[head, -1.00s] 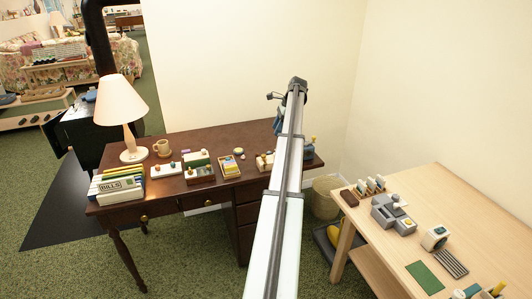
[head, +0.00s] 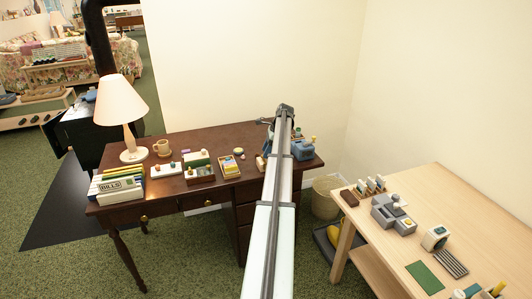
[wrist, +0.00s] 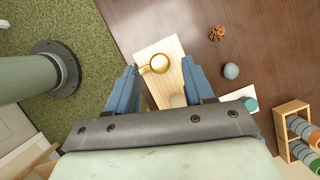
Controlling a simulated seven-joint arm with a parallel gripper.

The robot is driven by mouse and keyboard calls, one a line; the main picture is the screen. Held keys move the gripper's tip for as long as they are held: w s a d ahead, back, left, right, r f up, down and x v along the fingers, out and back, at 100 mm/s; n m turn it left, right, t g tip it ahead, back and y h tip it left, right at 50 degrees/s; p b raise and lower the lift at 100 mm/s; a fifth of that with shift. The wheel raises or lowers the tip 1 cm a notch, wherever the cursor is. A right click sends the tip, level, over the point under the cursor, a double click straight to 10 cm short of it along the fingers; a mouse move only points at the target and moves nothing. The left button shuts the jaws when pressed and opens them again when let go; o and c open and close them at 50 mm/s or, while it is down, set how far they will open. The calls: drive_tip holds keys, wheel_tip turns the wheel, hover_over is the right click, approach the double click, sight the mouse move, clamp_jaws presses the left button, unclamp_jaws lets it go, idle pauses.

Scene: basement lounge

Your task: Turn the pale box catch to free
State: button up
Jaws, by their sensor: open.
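The pale box (wrist: 168,85) is a light wooden block on the dark desk, with a round brass catch (wrist: 159,64) on its upper face, in the wrist view. My gripper (wrist: 160,74) is open, its two blue fingers on either side of the box and catch. I cannot tell whether either finger touches them. The near part of the box is hidden behind the gripper body. In the head view my gripper end (head: 283,112) is over the right part of the desk (head: 225,143), and my arm hides much of what is there.
In the wrist view, a grey stone (wrist: 231,71), a brown cone-like thing (wrist: 217,33) and a wooden rack (wrist: 292,130) lie to the right. In the head view, a blue-grey thing (head: 302,148) stands at the desk's right end, and a lamp (head: 122,105) at the left.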

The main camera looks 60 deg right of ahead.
drive_tip(key=shift+w+a+f, duration=0.15)
drive_tip(key=shift+f, duration=0.45)
drive_tip(key=shift+c, duration=0.2)
clamp_jaws()
